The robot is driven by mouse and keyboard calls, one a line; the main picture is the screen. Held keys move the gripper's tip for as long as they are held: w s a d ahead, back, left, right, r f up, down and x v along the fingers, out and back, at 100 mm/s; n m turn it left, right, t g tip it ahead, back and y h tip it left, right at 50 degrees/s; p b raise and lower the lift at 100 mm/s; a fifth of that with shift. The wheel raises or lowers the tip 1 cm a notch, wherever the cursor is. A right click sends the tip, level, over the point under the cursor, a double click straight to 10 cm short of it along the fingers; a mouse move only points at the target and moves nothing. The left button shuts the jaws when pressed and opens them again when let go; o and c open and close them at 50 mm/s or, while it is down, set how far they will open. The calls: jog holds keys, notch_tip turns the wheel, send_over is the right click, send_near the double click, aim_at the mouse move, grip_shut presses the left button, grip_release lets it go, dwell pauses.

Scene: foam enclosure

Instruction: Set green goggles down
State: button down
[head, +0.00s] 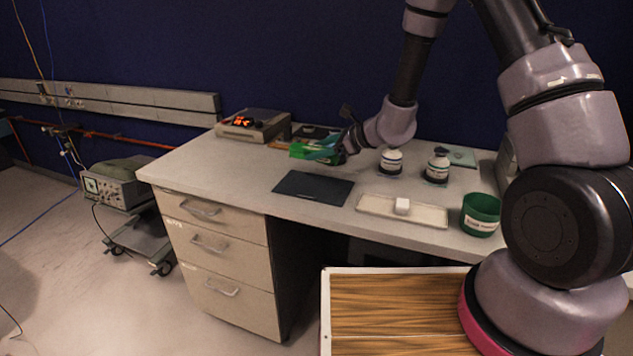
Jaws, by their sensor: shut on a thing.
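The green goggles (314,150) are at the end of my arm, over the back middle part of the desk (225,160). My gripper (338,148) is shut on the green goggles, which extend to its left. From this view I cannot tell whether the goggles touch the desk top or hang just above it. My gripper's fingertips are small and partly hidden by the goggles.
A dark mat (313,188) lies in front of the goggles. Two white jars (391,161), a shallow tray (375,206) with a white block (402,206), and a green cup (481,214) stand to the right. A grey instrument (240,127) stands back left. The desk's left part is clear.

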notch_tip(320, 180, down, 8)
jog(key=shift+d+f, duration=0.1)
jog(key=shift+f, duration=0.05)
grip_release()
jog(key=v, duration=1.2)
jog(key=s+r+n+g, duration=0.1)
jog(key=s+r+n, duration=0.2)
jog(key=r, duration=0.4)
jog(key=s+d+r+n+g+h, duration=0.1)
jog(key=s+r+n, duration=0.2)
jog(key=r, duration=0.3)
jog(key=s+r+n+g, duration=0.2)
jog(key=s+r+n, duration=0.2)
jog(key=r, duration=0.3)
jog(key=s+d+r+n+t+h, duration=0.5)
jog(key=s+d+r+h, duration=0.3)
jog(key=s+d+r, duration=0.4)
jog(key=d+n, duration=0.1)
jog(key=d, duration=0.1)
jog(key=shift+d+r+n+t, duration=0.3)
jog(key=shift+d+r+t, duration=0.1)
